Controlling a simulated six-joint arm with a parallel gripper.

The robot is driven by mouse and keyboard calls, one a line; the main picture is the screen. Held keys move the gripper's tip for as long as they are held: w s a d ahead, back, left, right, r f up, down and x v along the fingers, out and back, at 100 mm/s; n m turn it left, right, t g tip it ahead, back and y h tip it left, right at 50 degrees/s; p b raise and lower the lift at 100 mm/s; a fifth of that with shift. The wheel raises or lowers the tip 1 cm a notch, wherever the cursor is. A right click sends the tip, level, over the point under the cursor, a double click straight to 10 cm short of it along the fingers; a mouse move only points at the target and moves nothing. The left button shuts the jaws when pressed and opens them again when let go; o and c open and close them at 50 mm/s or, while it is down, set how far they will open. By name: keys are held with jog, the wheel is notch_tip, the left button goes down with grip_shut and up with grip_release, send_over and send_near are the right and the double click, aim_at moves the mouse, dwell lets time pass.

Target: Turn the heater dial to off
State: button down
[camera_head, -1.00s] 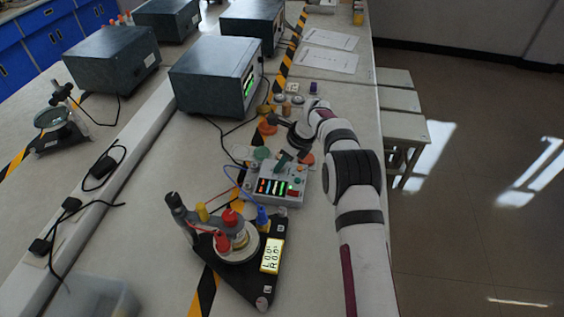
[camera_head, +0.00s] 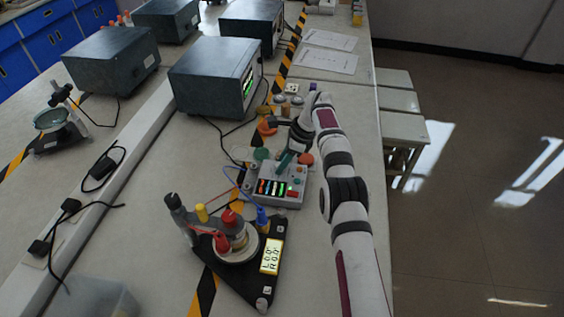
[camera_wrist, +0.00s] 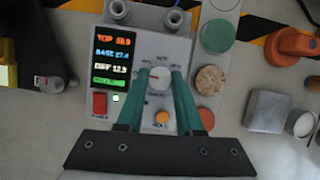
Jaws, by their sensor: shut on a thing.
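The heater control box (camera_head: 265,199) is a grey unit with a lit display, standing on the bench in the head view. It fills the upper middle of the wrist view (camera_wrist: 150,45). Its dial (camera_wrist: 159,77) is a pale round knob with a dark mark, right of the display (camera_wrist: 112,60). My gripper (camera_wrist: 160,74) has teal fingers, one on each side of the dial, and is shut on it. In the head view my gripper (camera_head: 286,160) reaches the far part of the box, and the dial cannot be made out there.
A red switch (camera_wrist: 99,104) and an orange button (camera_wrist: 162,117) sit near the fingers. The black triangular stand (camera_head: 249,285) with coloured terminals is in front of the box. Weights and small blocks lie behind and to the right. A large instrument (camera_head: 205,85) stands behind left.

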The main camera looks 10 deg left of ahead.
jog(key=c, duration=0.5)
grip_release()
jog(key=shift+c, duration=0.2)
jog(key=shift+r, duration=0.1)
jog(key=v, duration=0.7)
jog(key=shift+r, duration=0.15)
jog(key=shift+d, duration=0.15)
